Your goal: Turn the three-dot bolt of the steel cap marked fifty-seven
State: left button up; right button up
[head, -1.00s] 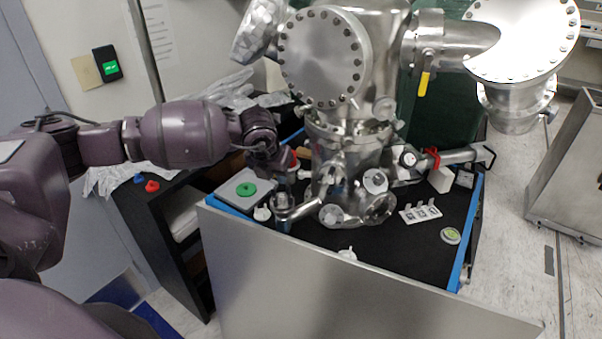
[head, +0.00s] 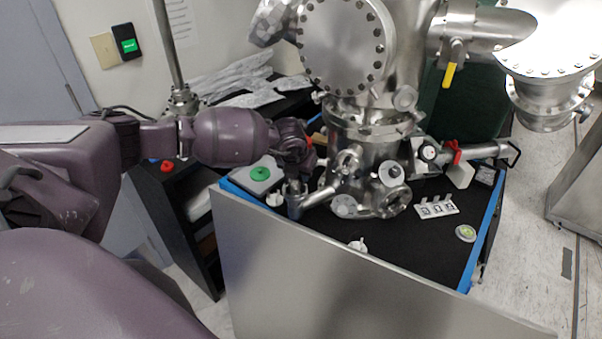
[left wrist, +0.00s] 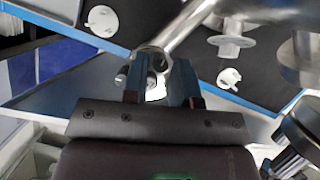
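The steel pipe arm (head: 318,198) of the vacuum chamber ends in a small upright steel fitting (head: 296,208) near the bench's front left edge. No fifty-seven mark or three-dot bolt is readable, so I cannot tell whether this is the named cap. My left gripper (head: 296,184) points down just above this fitting, its fingertips partly blurred into the metal. In the left wrist view the dark fingers (left wrist: 157,75) stand apart on either side of the round pipe end (left wrist: 152,60), with a bright gap between them. Contact is unclear. My right gripper is out of view.
A grey box with a green knob (head: 260,174) and a white knob (head: 275,199) stand left of the fitting. Another white knob (head: 357,245) lies at the front edge. The chamber body (head: 365,140) rises behind. The right front of the black bench top (head: 410,240) is mostly clear.

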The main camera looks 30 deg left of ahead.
pick_arm(q)
jog(key=shift+w+f, duration=0.25)
jog(key=shift+f, duration=0.25)
grip_shut()
jog(key=shift+f+m, duration=0.1)
jog(key=shift+m, duration=0.3)
jog(key=shift+a+m+h+b, duration=0.1)
jog(key=shift+m+h+b, duration=0.4)
jog(key=shift+m+b, duration=0.45)
jog(key=shift+m+h+b, duration=0.4)
jog(key=shift+m, duration=0.65)
